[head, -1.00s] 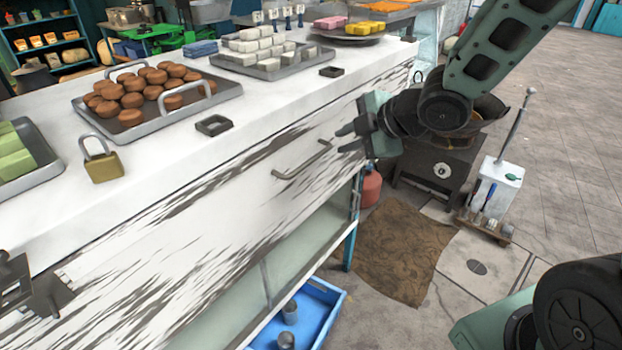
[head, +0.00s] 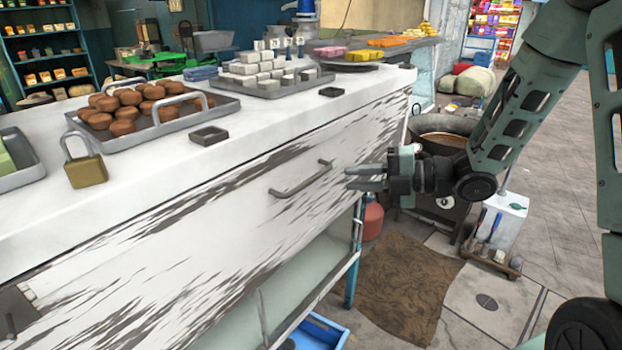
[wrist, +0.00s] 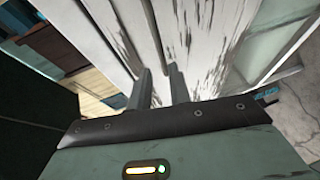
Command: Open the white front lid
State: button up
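The white front lid (head: 225,215) is the worn, black-streaked panel on the counter's front; it looks closed. Its grey bar handle (head: 301,180) sits on its upper middle. My gripper (head: 347,178) is to the right of the handle, with its fingers pointing left toward it and a gap between them. In the wrist view, the two fingers (wrist: 158,84) are apart with nothing between them, and white streaked boards show beyond their tips. The handle is not clearly seen in the wrist view.
The countertop carries a tray of brown round sweets (head: 150,115), a brass padlock (head: 85,168) and a tray of white blocks (head: 262,85). A stove with a pan (head: 445,138) stands behind my gripper. A brown mat (head: 402,285) and a blue crate (head: 318,335) are below.

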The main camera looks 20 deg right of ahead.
aim_at(314, 180)
jog(key=p+x, duration=0.1)
jog(key=x, duration=0.9)
jog(key=shift+w+a, duration=0.1)
jog(key=shift+a, duration=0.05)
grip_shut()
